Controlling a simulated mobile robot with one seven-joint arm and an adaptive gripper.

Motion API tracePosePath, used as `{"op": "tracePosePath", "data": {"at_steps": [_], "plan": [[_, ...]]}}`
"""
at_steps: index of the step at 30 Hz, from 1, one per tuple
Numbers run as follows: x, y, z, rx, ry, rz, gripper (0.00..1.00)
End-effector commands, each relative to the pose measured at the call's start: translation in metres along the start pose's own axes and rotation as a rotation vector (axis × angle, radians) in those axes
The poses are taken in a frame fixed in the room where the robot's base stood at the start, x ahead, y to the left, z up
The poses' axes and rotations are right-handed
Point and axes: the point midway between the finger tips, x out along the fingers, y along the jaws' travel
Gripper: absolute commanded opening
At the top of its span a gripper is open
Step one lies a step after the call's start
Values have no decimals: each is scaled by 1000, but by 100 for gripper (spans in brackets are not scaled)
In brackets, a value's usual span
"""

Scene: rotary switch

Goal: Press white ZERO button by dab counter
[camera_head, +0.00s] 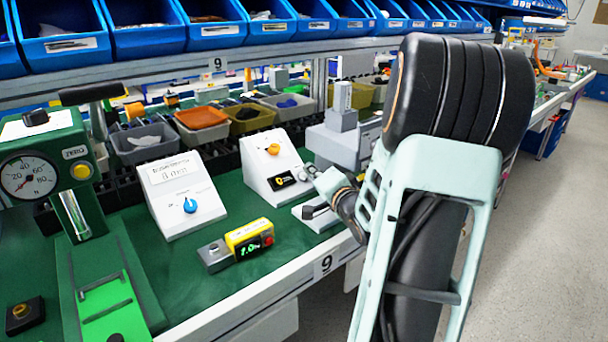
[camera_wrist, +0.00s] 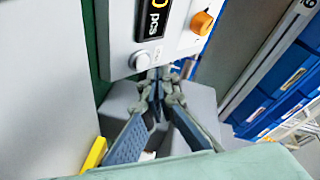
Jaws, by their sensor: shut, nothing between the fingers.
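The counter is a white sloped panel (camera_head: 262,166) on the green bench, with a dark display (camera_head: 282,181). In the wrist view its display (camera_wrist: 152,20) reads 0 pcs, and a round white button (camera_wrist: 139,61) sits just below it. My gripper (camera_head: 313,173) is at the right edge of the panel, beside the display. In the wrist view my gripper (camera_wrist: 156,78) is shut and empty, its fingertips just right of and below the button. I cannot tell whether they touch the panel. In the head view the button is not clearly visible.
An orange knob (camera_head: 273,149) is on the same panel. A blue-knob panel (camera_head: 181,195) and a yellow box with a red button (camera_head: 250,239) stand left. A press gauge (camera_head: 28,177) has a yellow ZERO button (camera_head: 82,171). A grey device (camera_head: 342,140) stands behind my gripper.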

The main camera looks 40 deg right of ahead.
Motion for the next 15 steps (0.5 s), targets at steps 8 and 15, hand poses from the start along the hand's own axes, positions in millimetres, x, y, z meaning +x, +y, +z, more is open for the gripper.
{"op": "tracePosePath", "data": {"at_steps": [8, 15], "plan": [[-18, -17, -16, 0, 1, 1, 0], [-33, -26, -26, 0, 1, 1, 0]]}}
